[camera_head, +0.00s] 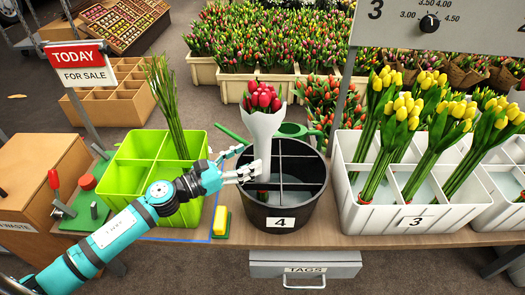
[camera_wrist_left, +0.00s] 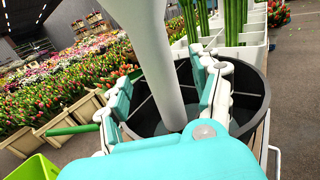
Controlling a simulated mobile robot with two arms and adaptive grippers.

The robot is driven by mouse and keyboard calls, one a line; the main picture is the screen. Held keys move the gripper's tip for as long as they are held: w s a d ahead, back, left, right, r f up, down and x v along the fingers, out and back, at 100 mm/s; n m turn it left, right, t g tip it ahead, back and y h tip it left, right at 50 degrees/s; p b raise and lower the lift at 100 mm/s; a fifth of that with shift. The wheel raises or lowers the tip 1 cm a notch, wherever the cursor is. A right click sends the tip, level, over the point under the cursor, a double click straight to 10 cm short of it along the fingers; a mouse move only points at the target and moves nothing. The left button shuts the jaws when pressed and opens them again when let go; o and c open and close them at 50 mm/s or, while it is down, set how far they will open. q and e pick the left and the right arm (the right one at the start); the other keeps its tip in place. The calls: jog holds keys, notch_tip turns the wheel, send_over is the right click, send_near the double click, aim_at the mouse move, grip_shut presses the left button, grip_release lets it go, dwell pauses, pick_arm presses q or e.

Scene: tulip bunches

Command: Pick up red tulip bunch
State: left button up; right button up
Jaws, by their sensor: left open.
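The red tulip bunch (camera_head: 264,98) is in a white paper wrap and stands nearly upright in the black bucket (camera_head: 284,218) marked 4. My left gripper (camera_head: 243,162) is at the bucket's left side, by the lower part of the wrap. In the left wrist view the white wrap (camera_wrist_left: 163,65) runs down between the two spread fingers of the gripper (camera_wrist_left: 162,95). The fingers are open, and I cannot tell whether either touches the wrap. The foot of the wrap is inside the bucket (camera_wrist_left: 245,92). My right gripper is not in view.
A lime green crate (camera_head: 125,180) with green stems stands left of the bucket. A white crate (camera_head: 400,217) marked 3 with yellow tulips (camera_head: 404,110) stands right.

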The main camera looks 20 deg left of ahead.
aim_at(256, 153)
pick_arm(q)
jog(key=x, duration=0.6)
jog(key=shift+w+a, duration=0.15)
jog(key=shift+a, duration=0.05)
jog(key=shift+r, duration=0.1)
grip_shut()
